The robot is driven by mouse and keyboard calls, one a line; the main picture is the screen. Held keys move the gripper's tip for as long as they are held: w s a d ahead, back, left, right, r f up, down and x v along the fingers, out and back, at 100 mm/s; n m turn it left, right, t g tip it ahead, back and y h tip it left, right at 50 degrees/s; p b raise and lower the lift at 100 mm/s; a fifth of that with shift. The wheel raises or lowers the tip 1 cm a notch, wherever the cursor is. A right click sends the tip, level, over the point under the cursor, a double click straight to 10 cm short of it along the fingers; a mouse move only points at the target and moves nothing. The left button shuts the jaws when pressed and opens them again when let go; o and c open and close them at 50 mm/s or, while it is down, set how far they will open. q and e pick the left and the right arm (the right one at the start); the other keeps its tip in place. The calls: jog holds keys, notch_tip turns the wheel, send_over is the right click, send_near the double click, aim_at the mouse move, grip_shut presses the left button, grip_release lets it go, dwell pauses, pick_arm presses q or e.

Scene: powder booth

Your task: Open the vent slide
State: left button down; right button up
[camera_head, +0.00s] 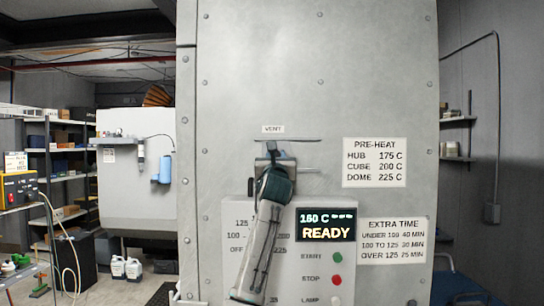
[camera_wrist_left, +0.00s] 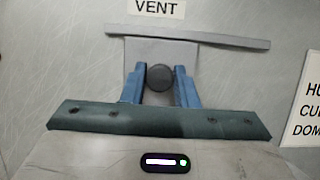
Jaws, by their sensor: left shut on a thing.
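The vent slide shows in the left wrist view as a grey plate (camera_wrist_left: 190,53) with a dark round knob (camera_wrist_left: 160,77), below a thin horizontal rail (camera_wrist_left: 225,41) and the VENT label (camera_wrist_left: 158,7). My left gripper (camera_wrist_left: 160,84) has its two blue fingers on either side of the knob, shut on it. In the head view my left gripper (camera_head: 274,165) covers the knob and most of the slide, just under the upper rail (camera_head: 300,140) and the VENT label (camera_head: 273,129). My right gripper is in neither view.
The oven front (camera_head: 320,60) is flat. Below the vent is a control panel with a READY display (camera_head: 326,225) and a green start button (camera_head: 337,258); my left arm partly covers the panel. A pre-heat sign (camera_head: 375,163) hangs to the right.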

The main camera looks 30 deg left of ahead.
pick_arm(q)
jog(key=w+d, duration=0.1)
jog(key=d, duration=0.1)
jog(key=w+d+p, duration=0.1)
jog(key=d, duration=0.1)
jog(key=w+d+p, duration=0.1)
jog(key=d, duration=0.1)
jog(key=shift+w+d, duration=0.1)
jog(key=shift+w, duration=0.3)
jog(key=shift+w+d, duration=0.1)
jog(key=shift+d, duration=0.05)
jog(key=c, duration=1.1)
grip_release()
jog(key=shift+c, duration=0.2)
